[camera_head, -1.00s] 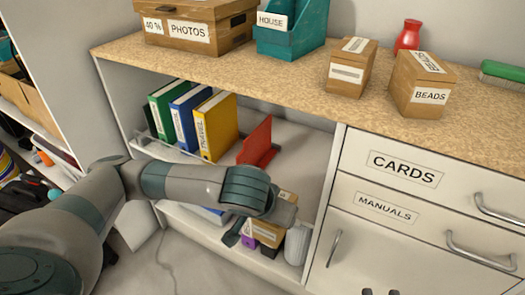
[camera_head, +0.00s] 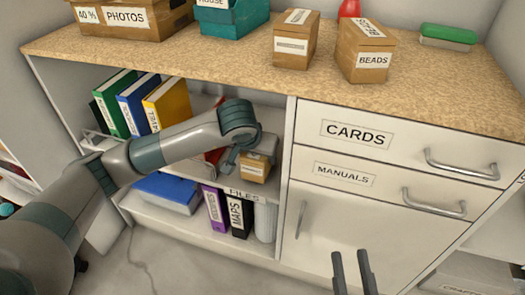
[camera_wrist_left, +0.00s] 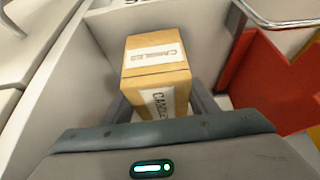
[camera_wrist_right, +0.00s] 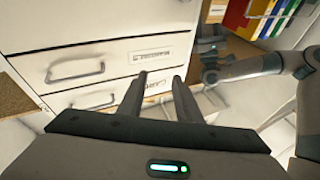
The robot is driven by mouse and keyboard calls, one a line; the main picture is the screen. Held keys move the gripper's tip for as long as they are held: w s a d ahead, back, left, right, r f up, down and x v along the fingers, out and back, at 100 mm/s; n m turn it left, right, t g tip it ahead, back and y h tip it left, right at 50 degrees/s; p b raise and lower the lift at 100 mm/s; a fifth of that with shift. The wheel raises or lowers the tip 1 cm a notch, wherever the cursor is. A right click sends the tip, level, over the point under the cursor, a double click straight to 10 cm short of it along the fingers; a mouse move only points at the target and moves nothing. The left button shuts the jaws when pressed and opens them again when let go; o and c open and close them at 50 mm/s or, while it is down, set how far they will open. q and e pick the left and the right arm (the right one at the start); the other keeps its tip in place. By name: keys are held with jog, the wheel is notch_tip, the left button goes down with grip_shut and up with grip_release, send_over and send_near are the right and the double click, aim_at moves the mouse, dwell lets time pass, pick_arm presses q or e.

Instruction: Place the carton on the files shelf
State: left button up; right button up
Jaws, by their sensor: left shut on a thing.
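The carton (camera_head: 254,168) is a small brown box with white labels. In the left wrist view the carton (camera_wrist_left: 155,60) sits upright between the fingers, its label seeming to read CANDLES. My left gripper (camera_head: 240,160) is shut on it, partly hidden by my wrist. The files shelf (camera_head: 243,194) is the middle board, marked FILES on its front edge. The carton is at the right end of this shelf, just above the label; I cannot tell whether it touches the board. My right gripper (camera_head: 352,268) is open and empty before the cabinet door; its fingers show apart in the right wrist view (camera_wrist_right: 160,88).
Green, blue and yellow binders (camera_head: 165,103) stand on the files shelf at left. A red bookend (camera_wrist_left: 270,85) stands beside the carton. The cabinet side panel bounds the shelf at right. Purple and black binders (camera_head: 238,216) stand below. Boxes (camera_head: 364,55) stand on the counter.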

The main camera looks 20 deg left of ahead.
pick_arm(q)
jog(key=shift+w+r, duration=0.1)
jog(key=shift+w, duration=0.05)
jog(key=shift+w, duration=0.3)
jog(key=w, duration=0.2)
jog(key=shift+w+d+f, duration=0.15)
jog(key=shift+w+f, duration=0.15)
jog(key=shift+f, duration=0.45)
pick_arm(e)
jog(key=shift+s+r+t, duration=0.4)
jog(key=shift+s+r, duration=0.05)
jog(key=shift+r, duration=0.2)
pick_arm(q)
jog(key=shift+f+b, duration=0.1)
jog(key=shift+b, duration=0.25)
pick_arm(e)
jog(key=shift+r, duration=0.1)
pick_arm(q)
jog(key=o, duration=1.1)
jog(key=shift+s+f, duration=0.1)
jog(key=o, duration=0.5)
pick_arm(e)
jog(key=shift+s+r, duration=0.1)
jog(key=shift+r, duration=0.2)
jog(key=shift+f, duration=0.15)
